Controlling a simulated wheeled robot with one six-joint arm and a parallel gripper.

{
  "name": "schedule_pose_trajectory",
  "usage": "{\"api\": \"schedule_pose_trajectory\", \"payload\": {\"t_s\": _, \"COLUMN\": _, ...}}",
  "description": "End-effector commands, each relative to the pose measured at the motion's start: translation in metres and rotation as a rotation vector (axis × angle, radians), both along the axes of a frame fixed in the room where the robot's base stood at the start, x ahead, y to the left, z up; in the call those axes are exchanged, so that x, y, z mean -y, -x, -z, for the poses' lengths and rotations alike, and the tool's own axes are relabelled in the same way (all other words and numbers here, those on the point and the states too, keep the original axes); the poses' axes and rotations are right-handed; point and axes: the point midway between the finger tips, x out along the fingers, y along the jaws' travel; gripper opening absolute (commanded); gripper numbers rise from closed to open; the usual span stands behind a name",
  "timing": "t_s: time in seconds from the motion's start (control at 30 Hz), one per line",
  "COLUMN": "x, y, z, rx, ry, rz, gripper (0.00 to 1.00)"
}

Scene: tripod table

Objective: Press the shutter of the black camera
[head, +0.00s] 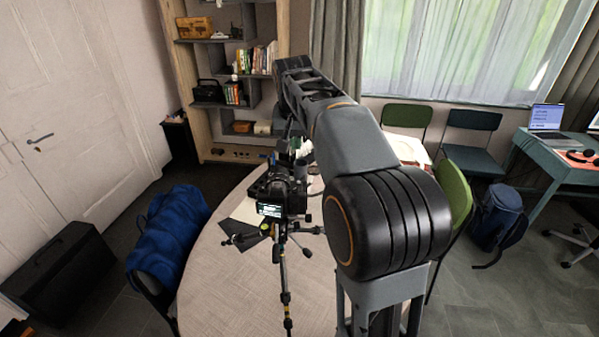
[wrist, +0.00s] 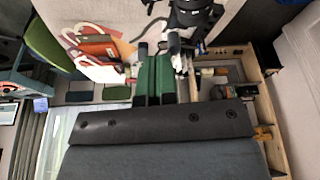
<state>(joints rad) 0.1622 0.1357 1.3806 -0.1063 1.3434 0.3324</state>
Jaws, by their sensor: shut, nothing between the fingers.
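The black camera (head: 270,190) sits on a tripod (head: 285,275), its lit rear screen facing me in the head view. In the wrist view the dark body at the top edge (wrist: 192,14) looks like the camera, partly cut off by the frame. My gripper (head: 292,155) is just beyond and above the camera in the head view, at the end of my down-bent arm. In the wrist view my gripper (wrist: 155,58) has its fingers shut and empty, to the lower left of the dark body. The shutter button cannot be made out, and contact cannot be told.
The tripod stands at a round table (head: 215,270) with a pale cloth. A blue bag (head: 170,235) rests on a chair at the left. Green chairs (head: 408,117) and a desk (head: 560,160) with a laptop are at the right. A bookshelf (head: 200,110) stands behind.

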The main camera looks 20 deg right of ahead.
Motion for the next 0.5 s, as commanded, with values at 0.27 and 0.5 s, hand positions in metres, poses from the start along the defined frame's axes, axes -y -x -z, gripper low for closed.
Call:
{"api": "schedule_pose_trajectory", "payload": {"t_s": 0.27, "x": 0.001, "y": 0.009, "z": -0.020, "rx": -0.010, "ry": -0.015, "rz": 0.102, "gripper": 0.00}}
{"api": "schedule_pose_trajectory", "payload": {"t_s": 0.5, "x": 0.001, "y": 0.009, "z": -0.020, "rx": -0.008, "ry": -0.017, "rz": 0.108, "gripper": 0.00}}
